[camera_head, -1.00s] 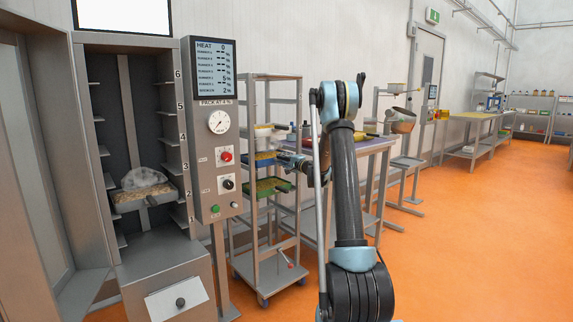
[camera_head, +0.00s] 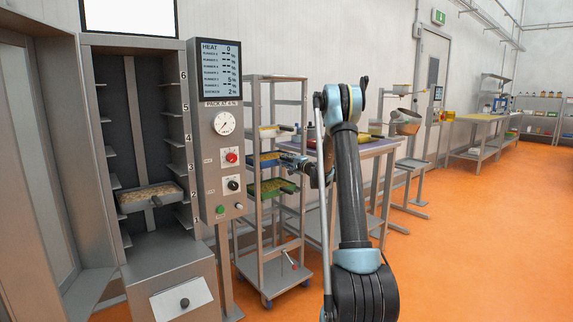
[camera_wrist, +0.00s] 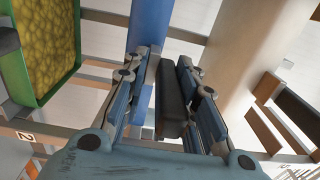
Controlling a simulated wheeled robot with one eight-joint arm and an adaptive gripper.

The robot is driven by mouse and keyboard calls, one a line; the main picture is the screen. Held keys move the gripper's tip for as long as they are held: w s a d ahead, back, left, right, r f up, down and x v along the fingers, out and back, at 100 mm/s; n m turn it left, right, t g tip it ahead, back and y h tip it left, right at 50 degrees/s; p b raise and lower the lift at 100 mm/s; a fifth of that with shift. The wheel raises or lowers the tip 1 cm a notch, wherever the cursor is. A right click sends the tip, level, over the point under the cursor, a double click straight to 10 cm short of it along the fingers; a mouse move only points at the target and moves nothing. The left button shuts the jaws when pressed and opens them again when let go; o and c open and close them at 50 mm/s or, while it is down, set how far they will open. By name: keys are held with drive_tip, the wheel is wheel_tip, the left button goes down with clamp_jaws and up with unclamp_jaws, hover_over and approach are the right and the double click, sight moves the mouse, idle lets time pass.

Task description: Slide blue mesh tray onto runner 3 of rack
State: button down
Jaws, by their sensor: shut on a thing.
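The blue mesh tray (camera_head: 264,161) sits in the open trolley rack (camera_head: 250,205), with yellowish contents. It lies below a pale tray and above a green tray (camera_head: 272,190). My gripper (camera_head: 306,170) is at its right side. In the wrist view, my gripper (camera_wrist: 171,70) is shut on a dark handle (camera_wrist: 172,95), with the tray's blue side (camera_wrist: 151,22) just beyond. The head view is too small to show which trolley runner bears the blue tray. A numbered cabinet (camera_head: 130,110) at left also has runners; its label 3 (camera_head: 192,168) is visible.
A filled tray (camera_head: 148,196) stands in the cabinet near label 2. The cabinet door (camera_head: 45,150) is open at left. A control panel (camera_head: 222,130) stands between cabinet and trolley. A table (camera_head: 375,148) stands behind my arm. Orange floor (camera_head: 480,230) is clear at right.

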drive_tip(key=shift+f, duration=0.4)
idle(0.5)
drive_tip(key=c, duration=1.2)
unclamp_jaws()
drive_tip(key=v, duration=1.2)
drive_tip(key=shift+w+f, duration=0.1)
